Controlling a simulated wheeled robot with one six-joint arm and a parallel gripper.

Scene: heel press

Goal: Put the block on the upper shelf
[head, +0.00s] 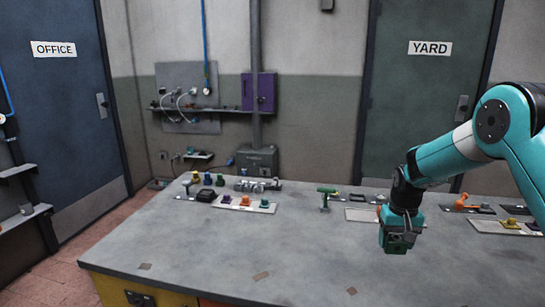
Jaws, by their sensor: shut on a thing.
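My gripper (398,243) points down above the right half of the grey workbench (230,262). It is shut on a small dark green block (393,247), mostly hidden by the jaws. The block looks to be above the bench top, though the gap is hard to judge. At the left edge, two short grey wall shelves stand one above the other: an upper shelf (17,171), which looks bare, and a lower shelf (25,217) with a small dark item on it.
Trays with small coloured parts (245,203) line the bench's back edge. The bench's front is mostly clear.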

